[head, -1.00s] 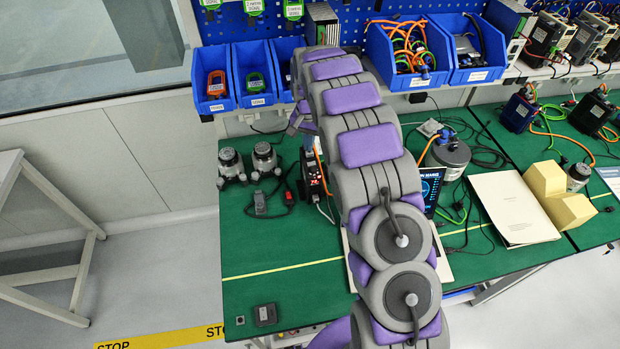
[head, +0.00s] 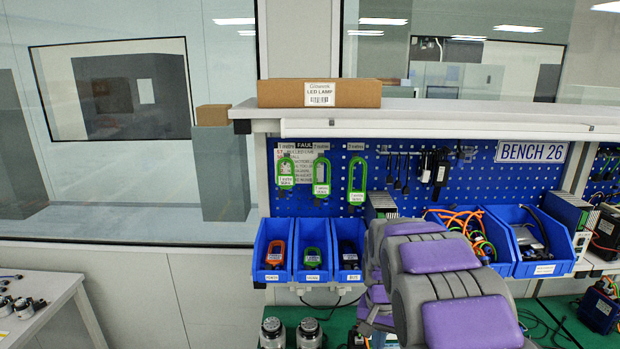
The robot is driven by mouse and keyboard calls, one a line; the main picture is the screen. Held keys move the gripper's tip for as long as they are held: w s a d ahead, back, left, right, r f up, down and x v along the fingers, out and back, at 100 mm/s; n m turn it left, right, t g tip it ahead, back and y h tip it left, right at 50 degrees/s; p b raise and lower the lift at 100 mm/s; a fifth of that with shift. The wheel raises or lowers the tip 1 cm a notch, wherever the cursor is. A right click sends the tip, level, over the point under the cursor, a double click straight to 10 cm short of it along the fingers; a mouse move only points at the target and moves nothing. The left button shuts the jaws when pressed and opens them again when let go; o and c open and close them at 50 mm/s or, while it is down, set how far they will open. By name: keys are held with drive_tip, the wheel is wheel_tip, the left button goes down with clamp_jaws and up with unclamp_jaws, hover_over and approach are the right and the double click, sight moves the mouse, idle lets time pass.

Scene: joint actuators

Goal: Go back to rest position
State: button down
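My own arm, grey with purple pads, rises from the bottom edge at the right of centre in the head view. It reaches toward the blue bins under the pegboard. My gripper is not clearly visible; the end of the arm is hidden behind its own links, so I cannot see whether it holds anything. The green bench top (head: 290,312) shows only in part at the bottom. Two grey cylindrical actuators (head: 291,334) stand on it to the left of the arm.
Small blue bins (head: 312,276) hold an orange and a green device. Larger blue bins (head: 543,268) hold cables and parts. Green tags (head: 321,177) hang on the blue pegboard (head: 480,182). A cardboard box (head: 319,93) sits on the top shelf. A white side table (head: 45,310) stands at left.

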drive_tip(key=s+r+n, duration=0.2)
drive_tip(key=s, duration=1.6)
drive_tip(key=s+a+r+n+g, duration=0.1)
drive_tip(key=s+r+n, duration=0.1)
drive_tip(key=s, duration=1.5)
drive_tip(key=shift+s+a+r, duration=0.2)
drive_tip(key=shift+s, duration=0.2)
